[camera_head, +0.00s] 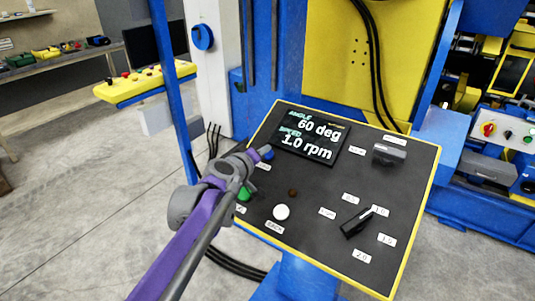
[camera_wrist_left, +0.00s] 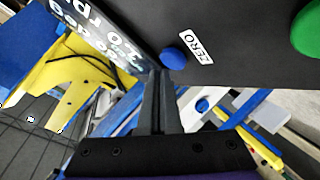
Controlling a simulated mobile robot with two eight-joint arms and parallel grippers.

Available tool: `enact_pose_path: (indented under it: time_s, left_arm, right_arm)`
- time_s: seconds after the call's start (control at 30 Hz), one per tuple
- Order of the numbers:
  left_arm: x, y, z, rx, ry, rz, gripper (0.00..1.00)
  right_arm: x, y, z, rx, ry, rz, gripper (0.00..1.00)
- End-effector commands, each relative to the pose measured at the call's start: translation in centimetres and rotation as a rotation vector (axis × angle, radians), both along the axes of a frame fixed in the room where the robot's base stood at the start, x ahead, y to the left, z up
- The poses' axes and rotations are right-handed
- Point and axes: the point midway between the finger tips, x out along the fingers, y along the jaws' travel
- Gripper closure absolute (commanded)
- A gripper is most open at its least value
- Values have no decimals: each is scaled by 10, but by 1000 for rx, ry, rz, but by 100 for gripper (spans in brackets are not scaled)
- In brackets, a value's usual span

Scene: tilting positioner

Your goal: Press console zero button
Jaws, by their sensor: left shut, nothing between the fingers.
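The console (camera_head: 320,233) has a black sloped face with a yellow edge. Its zero button is a round blue knob (camera_head: 267,153). In the left wrist view the blue zero button (camera_wrist_left: 173,58) sits beside a white label (camera_wrist_left: 195,47) reading ZERO. My left gripper (camera_head: 255,154) is shut and empty, with its tips right by the blue button. In the left wrist view the shut fingers (camera_wrist_left: 159,74) point at the console just beside the button. I cannot tell whether they touch it. The display (camera_head: 311,139) reads 60 deg and 1.0 rpm. My right gripper is out of view.
A green button (camera_head: 244,194), partly hidden by my left arm, and a white button (camera_head: 281,212) lie nearer the console's front edge. A black rotary knob (camera_head: 356,222) and a grey switch block (camera_head: 389,153) are to the right. A blue post (camera_head: 173,90) stands left.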

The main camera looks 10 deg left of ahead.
Motion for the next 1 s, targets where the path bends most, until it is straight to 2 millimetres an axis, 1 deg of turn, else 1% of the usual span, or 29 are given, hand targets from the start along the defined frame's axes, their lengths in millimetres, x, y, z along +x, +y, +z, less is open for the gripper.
enact_pose_path:
  time_s: [0.13, 1.0]
  left_arm:
    - [2, -1, -4, 0, 0, 0, 100]
    - [5, -2, -9, 0, 0, 0, 100]
  right_arm:
    - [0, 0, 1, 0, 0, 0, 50]
    - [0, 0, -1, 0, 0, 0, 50]
